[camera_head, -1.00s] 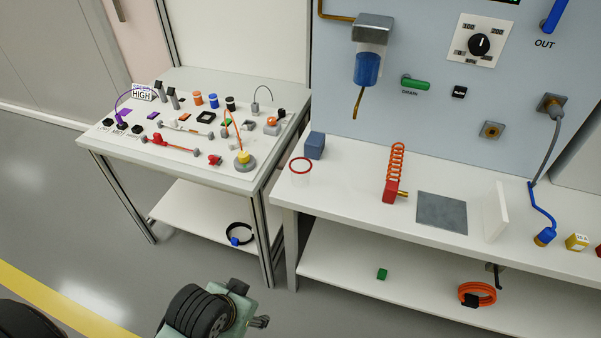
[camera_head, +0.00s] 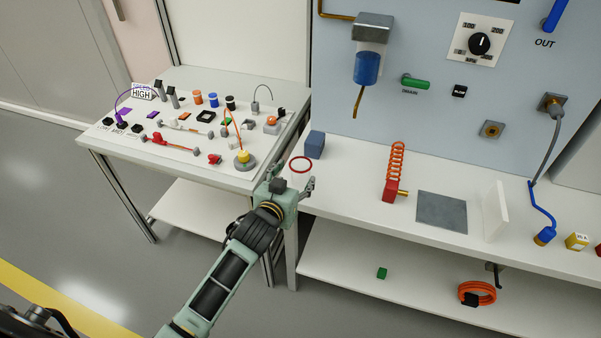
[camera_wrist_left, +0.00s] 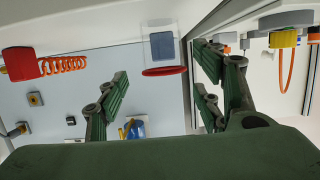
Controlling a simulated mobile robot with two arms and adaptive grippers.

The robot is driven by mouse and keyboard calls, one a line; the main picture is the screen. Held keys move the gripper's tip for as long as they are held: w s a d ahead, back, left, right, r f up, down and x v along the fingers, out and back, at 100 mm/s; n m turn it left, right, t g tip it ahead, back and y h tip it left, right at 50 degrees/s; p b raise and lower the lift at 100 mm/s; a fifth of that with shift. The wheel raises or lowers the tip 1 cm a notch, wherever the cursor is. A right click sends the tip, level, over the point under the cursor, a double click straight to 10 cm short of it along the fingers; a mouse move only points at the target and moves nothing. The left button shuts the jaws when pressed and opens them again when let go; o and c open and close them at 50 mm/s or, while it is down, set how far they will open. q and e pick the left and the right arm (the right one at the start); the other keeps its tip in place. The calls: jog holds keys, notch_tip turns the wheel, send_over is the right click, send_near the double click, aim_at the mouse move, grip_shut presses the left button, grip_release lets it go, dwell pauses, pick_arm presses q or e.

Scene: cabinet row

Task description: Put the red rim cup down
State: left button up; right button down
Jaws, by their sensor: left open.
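The red rim cup (camera_head: 301,171) is clear with a red ring at its top. It stands upright on the right bench, near its front left corner. It also shows in the left wrist view (camera_wrist_left: 163,71), where the picture is upside down and the cup lies beyond the gap between the fingers. My left gripper (camera_head: 293,182) is open and empty, just in front of the cup at the bench's front edge. It hides the lower part of the cup in the head view. My right gripper is not in view.
A blue-grey block (camera_head: 315,145) stands right behind the cup. A red fitting with an orange coil (camera_head: 392,188) and a grey plate (camera_head: 442,212) are to the right. The left table (camera_head: 205,170) holds several small parts. Bench between cup and coil is clear.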

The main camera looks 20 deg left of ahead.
aim_at(297, 172)
pick_arm(q)
jog(key=shift+x, duration=1.45)
jog(key=shift+a+x, duration=0.1)
jog(key=shift+x, duration=0.95)
jog(key=shift+a+x, duration=0.15)
jog(key=shift+x, duration=0.95)
jog(key=shift+s, duration=0.1)
jog(key=shift+c, duration=0.2)
jog(key=c, duration=1.3)
jog(key=shift+r, duration=0.1)
